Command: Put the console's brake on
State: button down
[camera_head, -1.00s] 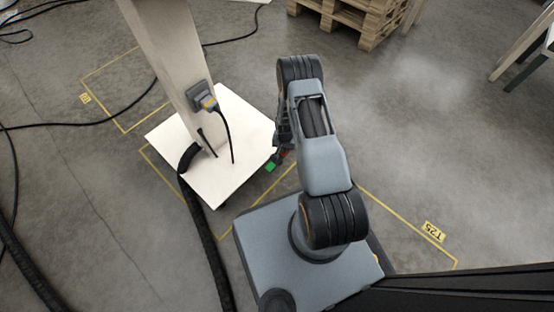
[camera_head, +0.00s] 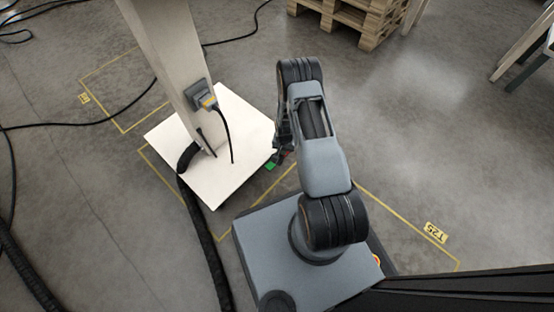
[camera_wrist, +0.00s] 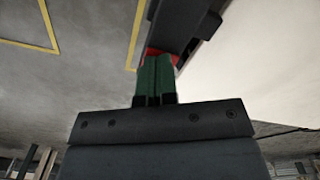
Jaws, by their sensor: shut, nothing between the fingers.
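The console is a pale column (camera_head: 168,60) on a white square base plate (camera_head: 235,120). At the plate's right corner a small green part (camera_head: 271,166) shows low down. My gripper (camera_head: 281,156) is shut and empty, close at this corner, partly hidden by my arm. I cannot tell whether it touches the pedal, nor the pedal's exact tilt.
A thick black hose (camera_head: 205,245) runs from the column across the floor left of my base. Thin cables (camera_head: 80,125) lie further left. A wooden pallet (camera_head: 365,18) stands at the back. The floor to the right is clear, with yellow tape lines (camera_head: 400,222).

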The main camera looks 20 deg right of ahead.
jog(key=shift+f, duration=0.2)
jog(key=shift+r, duration=0.15)
jog(key=shift+r+p, duration=2.5)
jog(key=shift+r, duration=0.95)
jog(key=shift+s, duration=0.1)
